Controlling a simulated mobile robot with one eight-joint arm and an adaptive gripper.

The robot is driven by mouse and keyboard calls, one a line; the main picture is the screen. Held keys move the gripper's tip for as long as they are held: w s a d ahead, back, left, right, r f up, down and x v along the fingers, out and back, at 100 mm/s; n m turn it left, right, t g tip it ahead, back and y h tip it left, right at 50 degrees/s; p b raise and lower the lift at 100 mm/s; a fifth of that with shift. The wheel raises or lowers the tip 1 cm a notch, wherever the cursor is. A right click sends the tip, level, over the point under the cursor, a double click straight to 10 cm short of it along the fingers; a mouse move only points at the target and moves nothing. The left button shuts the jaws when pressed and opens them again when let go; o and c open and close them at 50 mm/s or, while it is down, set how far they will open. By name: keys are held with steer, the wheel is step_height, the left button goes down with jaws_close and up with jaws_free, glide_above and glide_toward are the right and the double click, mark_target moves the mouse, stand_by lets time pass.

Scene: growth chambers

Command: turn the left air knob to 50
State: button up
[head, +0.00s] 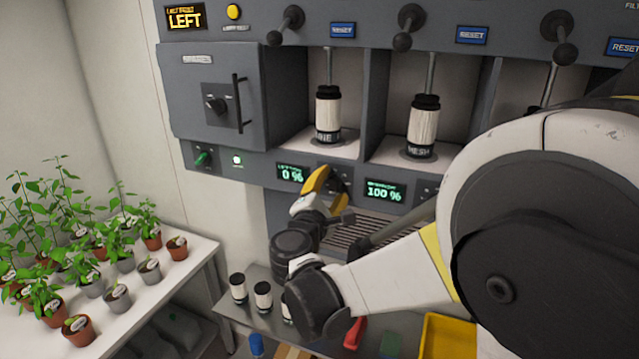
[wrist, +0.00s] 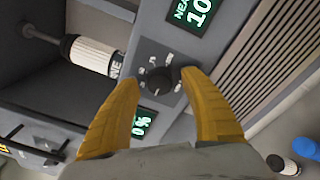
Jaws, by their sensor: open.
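The left air knob (wrist: 159,81) is a dark round knob on a grey dial plate with scale marks. In the wrist view it lies between the yellow fingertips of my gripper (wrist: 161,79). The fingers are open, one on each side; I cannot tell whether they touch the knob. In the head view my gripper (head: 322,180) is at the panel just right of this display and hides most of the knob.
A second display (head: 384,191) to the right reads 100 %. Levers (head: 409,27) stick out above bays with white-and-black cylinders (head: 328,112). A vent grille (wrist: 262,60) lies below the panel. Potted plants (head: 122,255) stand on a table at left; a yellow tray (head: 446,338) is below.

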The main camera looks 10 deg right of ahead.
jaws_close()
steer(key=shift+f+m+b, duration=0.1)
steer(key=shift+m+b, duration=0.2)
steer(key=m+b, duration=0.2)
steer(key=m, duration=0.1)
steer(key=shift+f+m, duration=0.1)
steer(key=shift+m, duration=0.3)
steer(key=m+h+b, duration=0.1)
steer(key=m+b, duration=0.1)
steer(key=m, duration=0.3)
steer(key=m+b, duration=0.2)
steer(key=m, duration=0.2)
steer(key=shift+m+h, duration=0.3)
steer(key=shift+m, duration=0.1)
steer(key=m+b, duration=0.1)
steer(key=m, duration=0.3)
steer(key=shift+h, duration=0.3)
steer(key=shift+m, duration=0.4)
